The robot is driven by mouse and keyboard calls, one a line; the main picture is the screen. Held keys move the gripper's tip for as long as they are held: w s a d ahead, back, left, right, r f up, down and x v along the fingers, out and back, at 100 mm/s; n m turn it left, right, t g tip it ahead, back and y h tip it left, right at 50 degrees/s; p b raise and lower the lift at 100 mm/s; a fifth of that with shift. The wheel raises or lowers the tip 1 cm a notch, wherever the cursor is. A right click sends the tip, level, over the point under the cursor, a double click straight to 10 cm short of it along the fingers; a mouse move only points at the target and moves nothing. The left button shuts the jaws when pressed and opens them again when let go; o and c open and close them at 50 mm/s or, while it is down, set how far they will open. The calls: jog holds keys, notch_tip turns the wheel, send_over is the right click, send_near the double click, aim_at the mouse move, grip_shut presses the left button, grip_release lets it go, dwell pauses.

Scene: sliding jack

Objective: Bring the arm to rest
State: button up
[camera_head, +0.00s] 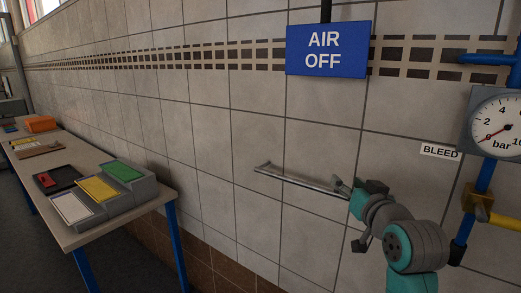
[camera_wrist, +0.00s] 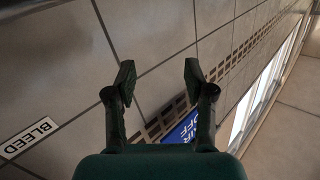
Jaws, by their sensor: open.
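My gripper (camera_head: 345,192) is at the right of the head view, held up in front of the tiled wall. In the wrist view its two dark fingers (camera_wrist: 158,78) stand wide apart with nothing between them. A thin metal bar (camera_head: 295,180) with a bent left end runs along the wall to the left of the gripper. Its right end meets the gripper's outline in the head view; I cannot tell whether they touch. The bar does not show between the fingers in the wrist view.
A blue AIR OFF sign (camera_head: 328,49) hangs above the gripper. A gauge (camera_head: 499,125), a BLEED label (camera_head: 440,151) and a blue pipe with a yellow valve handle (camera_head: 503,221) are at right. A table (camera_head: 150,205) with coloured trays (camera_head: 98,189) stands at left.

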jog(key=s+f+h, duration=0.1)
jog(key=s+f, duration=0.3)
jog(key=f, duration=0.6)
jog(key=s+f, duration=0.4)
jog(key=f, duration=0.5)
jog(key=s+a+f+m+g, duration=0.1)
jog(key=s+f, duration=1.2)
jog(key=s+f+h, duration=0.1)
jog(key=s+f, duration=0.2)
jog(key=s, duration=0.5)
jog(key=s+f, duration=0.2)
jog(key=s, duration=0.6)
jog(key=s+a+r+n+g, duration=0.1)
jog(key=s+r, duration=0.1)
jog(key=s, duration=1.5)
jog(key=shift+s+r+n, duration=0.25)
jog(key=shift+n, duration=0.05)
jog(key=shift+a, duration=0.1)
